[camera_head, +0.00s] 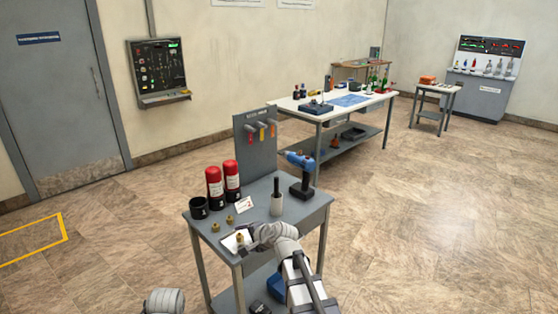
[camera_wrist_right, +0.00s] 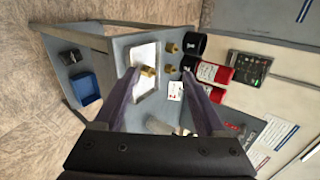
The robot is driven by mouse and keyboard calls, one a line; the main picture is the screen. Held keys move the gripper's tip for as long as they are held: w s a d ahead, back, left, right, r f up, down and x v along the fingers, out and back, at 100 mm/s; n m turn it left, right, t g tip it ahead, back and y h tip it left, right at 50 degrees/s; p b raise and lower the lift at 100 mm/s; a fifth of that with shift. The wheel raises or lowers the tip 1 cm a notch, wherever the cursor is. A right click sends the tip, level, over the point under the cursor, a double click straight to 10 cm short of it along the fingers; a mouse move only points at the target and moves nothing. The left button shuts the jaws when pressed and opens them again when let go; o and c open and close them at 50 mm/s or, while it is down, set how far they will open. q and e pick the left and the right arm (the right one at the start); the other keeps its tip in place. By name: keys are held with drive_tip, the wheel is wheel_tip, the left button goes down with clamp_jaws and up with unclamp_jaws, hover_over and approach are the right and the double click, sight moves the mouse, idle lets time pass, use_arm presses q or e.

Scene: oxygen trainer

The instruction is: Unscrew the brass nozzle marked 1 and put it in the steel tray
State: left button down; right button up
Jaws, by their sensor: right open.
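The steel tray (camera_head: 229,243) lies at the front left of the grey workbench, partly hidden by my right gripper (camera_head: 250,234). The tray (camera_wrist_right: 143,52) also shows in the wrist view. One brass nozzle (camera_wrist_right: 148,71) appears in the tray, near its edge; it also shows in the head view (camera_head: 240,238). Two other brass nozzles (camera_head: 215,227) (camera_head: 230,219) stand on the bench beside the tray. I cannot read a number on any nozzle. My right gripper (camera_wrist_right: 159,76) is open and empty, its fingers apart above the tray side. Only a rounded part of my left arm shows.
A tool panel (camera_head: 255,155) rises behind.

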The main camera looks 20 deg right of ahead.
drive_tip(key=w+d+r+m+t+h, duration=0.2)
drive_tip(key=w+r+m+t+h, duration=0.1)
drive_tip(key=w+r+m+t, duration=0.4)
wheel_tip(320, 180, up, 6)
drive_tip(key=w+m, duration=0.1)
drive_tip(key=m, duration=0.2)
drive_tip(key=shift+w+d+f+t, duration=0.15)
drive_tip(key=shift+w+d+t, duration=0.15)
drive_tip(key=shift+w+d, duration=0.05)
drive_tip(key=shift+r+m, duration=0.2)
drive_tip(key=shift+m, duration=0.1)
